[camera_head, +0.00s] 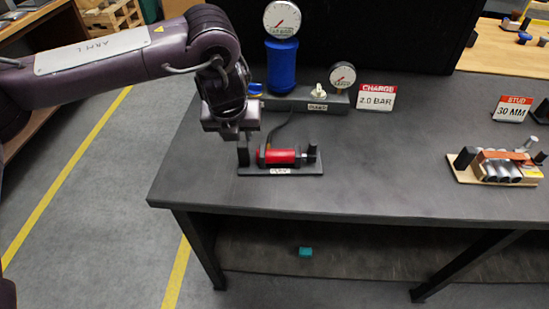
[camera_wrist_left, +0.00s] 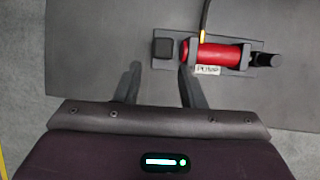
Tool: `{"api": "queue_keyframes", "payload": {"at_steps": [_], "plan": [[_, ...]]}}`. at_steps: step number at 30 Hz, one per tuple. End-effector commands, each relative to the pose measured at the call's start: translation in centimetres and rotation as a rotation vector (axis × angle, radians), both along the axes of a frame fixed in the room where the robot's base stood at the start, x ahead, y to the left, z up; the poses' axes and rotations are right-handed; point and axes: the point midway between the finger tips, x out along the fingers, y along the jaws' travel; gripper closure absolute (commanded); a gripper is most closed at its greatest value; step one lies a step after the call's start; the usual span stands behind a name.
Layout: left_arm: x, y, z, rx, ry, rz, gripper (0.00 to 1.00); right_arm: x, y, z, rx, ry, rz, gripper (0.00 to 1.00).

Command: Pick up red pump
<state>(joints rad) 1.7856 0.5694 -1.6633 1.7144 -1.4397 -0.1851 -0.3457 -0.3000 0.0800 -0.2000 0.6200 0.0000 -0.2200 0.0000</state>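The red pump (camera_head: 281,157) lies on its side in a dark cradle plate (camera_head: 302,171) near the front left of the dark table. It also shows in the left wrist view (camera_wrist_left: 218,54), with a black hose and a label beside it. My left gripper (camera_head: 238,138) hangs above the left end of the cradle. My right gripper is not in view.
A blue cylinder (camera_head: 281,66) with a gauge stands behind the pump, beside a second gauge (camera_head: 342,77) and a charge sign (camera_head: 376,98). A wooden tray of metal parts (camera_head: 463,175) sits at the right. The table between is clear. A teal block (camera_head: 305,252) lies below the tabletop.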

Motion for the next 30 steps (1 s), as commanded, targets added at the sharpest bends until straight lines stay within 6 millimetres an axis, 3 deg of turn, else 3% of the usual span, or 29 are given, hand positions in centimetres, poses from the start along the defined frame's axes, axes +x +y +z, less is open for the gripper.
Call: {"api": "queue_keyframes", "payload": {"at_steps": [3,11,18,28,30], "plan": [[0.8,0.1,-1.8,0.001,0.0,0.0,0.64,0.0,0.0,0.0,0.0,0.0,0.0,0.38],[1.7,0.0,-3.7,0.0,-0.002,0.0,0.64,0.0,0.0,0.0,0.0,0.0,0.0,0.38],[3.2,-0.1,-7.0,0.0,-0.001,0.001,0.64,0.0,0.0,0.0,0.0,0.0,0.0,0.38],[3.6,0.0,-7.8,-0.001,-0.004,-0.001,0.64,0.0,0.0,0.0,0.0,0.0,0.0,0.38],[3.6,0.0,-7.7,-0.001,-0.004,-0.001,0.7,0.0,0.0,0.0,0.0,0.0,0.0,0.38]]}}
